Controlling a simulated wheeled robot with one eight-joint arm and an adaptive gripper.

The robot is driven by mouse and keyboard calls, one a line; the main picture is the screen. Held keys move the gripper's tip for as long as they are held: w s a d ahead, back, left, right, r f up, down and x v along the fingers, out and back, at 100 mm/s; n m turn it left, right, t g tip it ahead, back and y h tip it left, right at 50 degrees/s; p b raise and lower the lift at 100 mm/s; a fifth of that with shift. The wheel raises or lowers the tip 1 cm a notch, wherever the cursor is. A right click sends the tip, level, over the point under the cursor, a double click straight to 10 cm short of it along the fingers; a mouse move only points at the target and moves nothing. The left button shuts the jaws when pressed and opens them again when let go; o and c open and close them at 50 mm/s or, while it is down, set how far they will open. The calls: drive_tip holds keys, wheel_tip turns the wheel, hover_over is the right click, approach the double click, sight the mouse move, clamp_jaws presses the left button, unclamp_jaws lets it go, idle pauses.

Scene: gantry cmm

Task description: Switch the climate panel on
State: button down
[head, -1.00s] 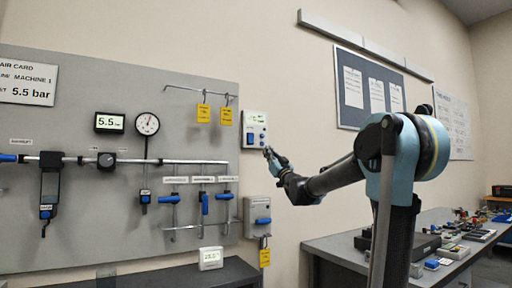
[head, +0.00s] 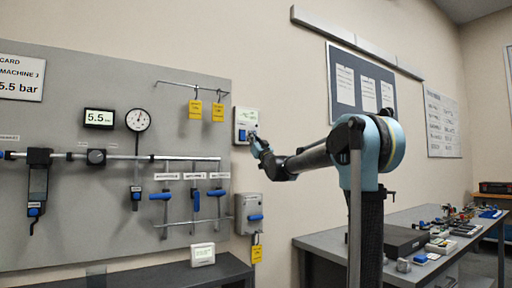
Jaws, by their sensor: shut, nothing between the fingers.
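I cannot tell whether the fingertips touch the panel. They hide part of its lower right corner. The text on the display is too small to read.
A grey box with a blue handle (head: 254,217) is on the wall below the panel. Yellow tags (head: 195,109) hang on the board to the left. A dark bench (head: 150,278) stands below, and a workbench (head: 322,246) with several parts stands at the right.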

sight(244, 133)
drive_tip(key=shift+w+a+f, duration=0.15)
drive_tip(key=shift+w+a, duration=0.35)
drive_tip(key=shift+w, duration=0.3)
drive_tip(key=shift+w+a+f, duration=0.15)
drive_tip(key=shift+w+a, duration=0.35)
drive_tip(key=shift+w, duration=0.25)
drive_tip(key=shift+d, duration=0.1)
